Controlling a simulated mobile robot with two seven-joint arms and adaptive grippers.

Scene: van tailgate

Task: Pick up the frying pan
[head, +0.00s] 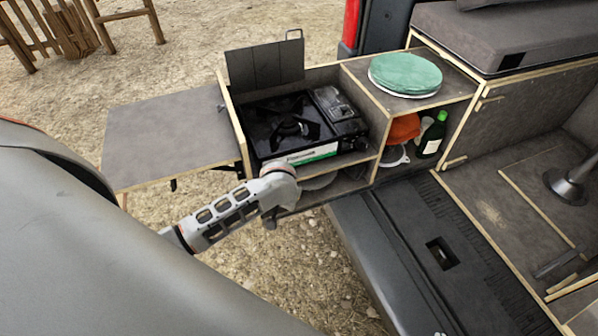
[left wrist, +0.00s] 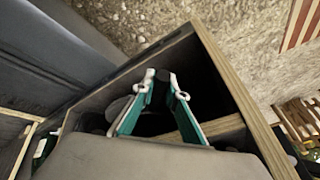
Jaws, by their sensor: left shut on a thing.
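The frying pan (head: 318,182) is a grey round shape lying in the low compartment under the camping stove, partly hidden by the shelf above and my wrist. My left gripper (head: 270,218) is at the open front of that compartment, its fingers mostly hidden behind my wrist in the head view. In the left wrist view its teal fingers with pale tips (left wrist: 163,78) close around a dark, narrow piece, which appears to be the pan's handle. A grey rounded surface, likely the pan, shows beside the left finger. My right gripper is in neither view.
The black stove (head: 290,128) stands on the shelf above. A wooden divider separates the pan's compartment from one with an orange item (head: 403,129) and a green bottle (head: 433,135). Green-topped plates (head: 404,74) sit on top. A side table (head: 165,135) extends left; the dark bumper lies right.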

